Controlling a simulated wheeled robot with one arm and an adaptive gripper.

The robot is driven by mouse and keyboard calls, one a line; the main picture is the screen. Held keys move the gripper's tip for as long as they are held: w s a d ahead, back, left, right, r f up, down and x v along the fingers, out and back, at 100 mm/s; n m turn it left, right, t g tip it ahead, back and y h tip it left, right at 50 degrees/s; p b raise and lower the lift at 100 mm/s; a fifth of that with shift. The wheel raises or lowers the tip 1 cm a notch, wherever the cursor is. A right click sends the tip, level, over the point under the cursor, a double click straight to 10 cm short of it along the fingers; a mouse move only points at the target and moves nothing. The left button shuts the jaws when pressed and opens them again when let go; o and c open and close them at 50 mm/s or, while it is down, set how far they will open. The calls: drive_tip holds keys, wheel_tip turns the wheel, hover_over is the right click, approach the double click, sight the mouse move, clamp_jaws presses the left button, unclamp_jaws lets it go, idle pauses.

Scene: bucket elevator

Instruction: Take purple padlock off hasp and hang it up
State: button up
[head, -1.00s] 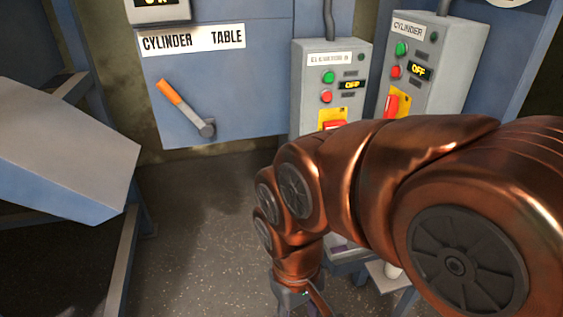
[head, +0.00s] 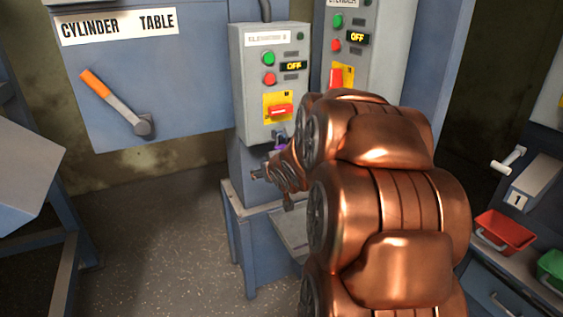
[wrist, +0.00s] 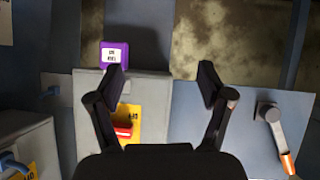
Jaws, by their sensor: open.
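The purple padlock (wrist: 114,53) with a white label shows in the wrist view at the edge of a grey control box. In the head view only a small purple part (head: 281,143) shows below the box, beside my arm. Its shackle and the hasp cannot be made out clearly. My gripper (wrist: 161,82) is open and empty. In the wrist view the padlock lies just past the tip of the left finger, outside the gap; contact cannot be told. In the head view my arm partly hides the gripper.
The grey control box (head: 270,80) has a red switch on a yellow plate (head: 278,107). A second box (head: 352,60) stands to its right. A panel lever with an orange grip (head: 118,103) is left. A red bin (head: 504,232) and a green bin (head: 552,268) are right. Floor at left is clear.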

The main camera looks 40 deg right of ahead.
sight(282, 148)
drive_tip(key=d+t+b, duration=0.4)
drive_tip(key=d+t, duration=0.1)
drive_tip(key=d, duration=0.5)
drive_tip(key=shift+t+h, duration=0.3)
drive_tip(key=shift+t, duration=0.2)
drive_tip(key=x, duration=0.5)
drive_tip(key=f+x, duration=0.1)
drive_tip(key=x, duration=0.1)
drive_tip(key=shift+w+b, duration=0.15)
drive_tip(key=shift+b, duration=0.25)
drive_tip(key=shift+w+d+r, duration=0.1)
drive_tip(key=shift+w+d, duration=0.1)
drive_tip(key=shift+w, duration=0.25)
drive_tip(key=c, duration=1.3)
